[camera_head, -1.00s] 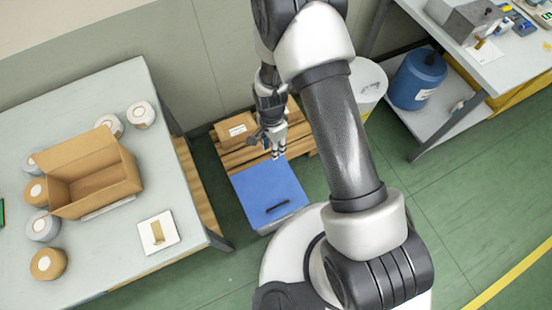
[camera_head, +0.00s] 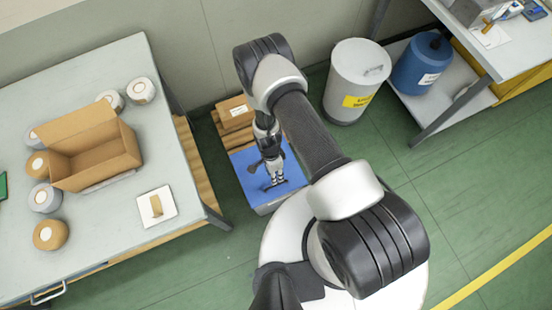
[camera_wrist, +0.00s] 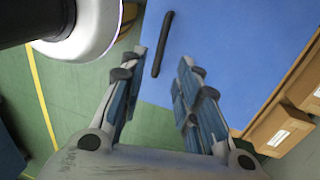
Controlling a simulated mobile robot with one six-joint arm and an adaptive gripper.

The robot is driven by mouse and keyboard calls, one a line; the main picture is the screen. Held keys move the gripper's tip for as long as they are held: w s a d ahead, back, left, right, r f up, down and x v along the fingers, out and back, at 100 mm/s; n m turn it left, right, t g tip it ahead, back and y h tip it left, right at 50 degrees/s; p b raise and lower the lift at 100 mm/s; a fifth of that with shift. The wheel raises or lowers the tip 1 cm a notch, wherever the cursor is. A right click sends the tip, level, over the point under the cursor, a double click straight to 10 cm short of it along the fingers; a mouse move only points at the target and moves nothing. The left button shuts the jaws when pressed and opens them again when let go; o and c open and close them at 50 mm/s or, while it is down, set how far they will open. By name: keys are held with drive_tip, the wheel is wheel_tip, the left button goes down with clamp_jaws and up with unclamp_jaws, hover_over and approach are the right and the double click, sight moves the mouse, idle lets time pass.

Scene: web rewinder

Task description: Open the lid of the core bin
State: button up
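The core bin has a flat blue lid (camera_head: 246,166) and stands on the floor between the left table and my base. The lid lies shut on the bin. Its dark bar handle (camera_wrist: 162,44) shows in the wrist view, ahead of and between my fingers. My gripper (camera_head: 275,184) is above the lid near the handle in the head view, pointing down. In the wrist view my gripper (camera_wrist: 162,62) has its two fingers spread apart with nothing between their pads. Part of the lid and handle is hidden behind my gripper in the head view.
Cardboard boxes on a pallet (camera_head: 234,112) stand behind the bin. The left table (camera_head: 110,240) is close on the left, holding an open carton (camera_head: 95,160) and several rolls. A white bin (camera_head: 352,80) and a blue drum (camera_head: 420,65) stand at the back right. Green floor lies open on the right.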

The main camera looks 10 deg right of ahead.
drive_tip(key=f, duration=0.3)
drive_tip(key=s+f+b, duration=0.1)
drive_tip(key=f, duration=0.3)
drive_tip(key=shift+s+d+b, duration=0.2)
drive_tip(key=shift+b, duration=0.1)
drive_tip(key=shift+c, duration=0.5)
clamp_jaws()
